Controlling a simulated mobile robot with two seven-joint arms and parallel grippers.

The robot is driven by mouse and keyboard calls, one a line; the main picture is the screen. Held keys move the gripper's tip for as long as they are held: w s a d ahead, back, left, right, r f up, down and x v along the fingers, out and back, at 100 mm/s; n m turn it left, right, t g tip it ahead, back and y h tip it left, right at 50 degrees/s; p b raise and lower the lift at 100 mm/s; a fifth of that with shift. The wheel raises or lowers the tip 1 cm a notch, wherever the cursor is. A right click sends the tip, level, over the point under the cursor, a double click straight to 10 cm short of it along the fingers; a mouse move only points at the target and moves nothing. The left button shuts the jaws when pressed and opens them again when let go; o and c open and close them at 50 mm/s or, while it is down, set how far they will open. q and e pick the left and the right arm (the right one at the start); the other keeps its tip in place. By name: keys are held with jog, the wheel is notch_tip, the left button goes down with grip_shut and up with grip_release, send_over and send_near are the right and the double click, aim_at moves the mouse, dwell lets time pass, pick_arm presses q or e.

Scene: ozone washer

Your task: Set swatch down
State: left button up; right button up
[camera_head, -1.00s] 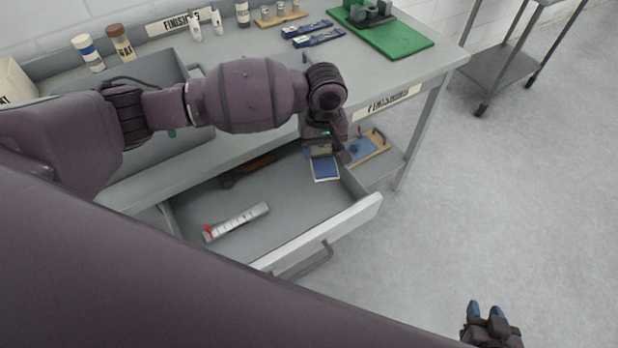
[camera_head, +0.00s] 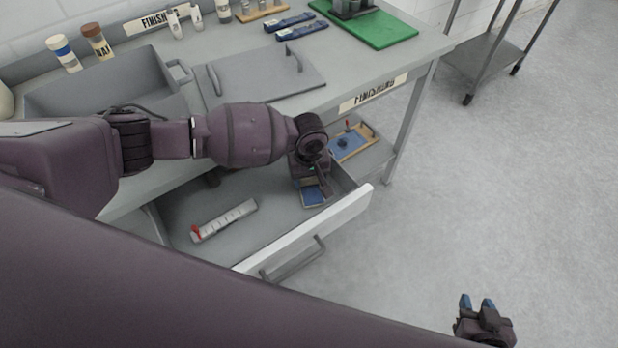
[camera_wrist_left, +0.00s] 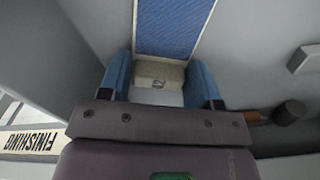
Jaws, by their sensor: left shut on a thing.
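The swatch (camera_head: 314,194) is a flat blue panel with a cream label end. My left gripper (camera_head: 312,184) is shut on it, inside the open drawer (camera_head: 268,222) near its right side. In the left wrist view the blue ribbed face of the swatch (camera_wrist_left: 173,25) extends away between the blue fingertips of the left gripper (camera_wrist_left: 160,80), which flank its cream label. I cannot tell whether the swatch touches the drawer floor. My right gripper (camera_head: 477,303) is empty, with its fingers apart, over the floor at the lower right.
A white bar with a red end (camera_head: 224,219) lies in the drawer's left part. A brown-handled tool (camera_wrist_left: 275,114) lies beside the gripper. A wooden tray with a blue pad (camera_head: 351,143) sits on the lower shelf. A grey bin (camera_head: 100,105) and lid (camera_head: 265,78) are on the bench.

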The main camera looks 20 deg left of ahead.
pick_arm(q)
jog(key=shift+f, duration=0.25)
jog(key=shift+f, duration=0.15)
jog(key=o, duration=0.9)
notch_tip(320, 180, up, 12)
jog(key=p, duration=0.1)
jog(key=shift+r+p, duration=0.2)
jog(key=shift+p, duration=0.1)
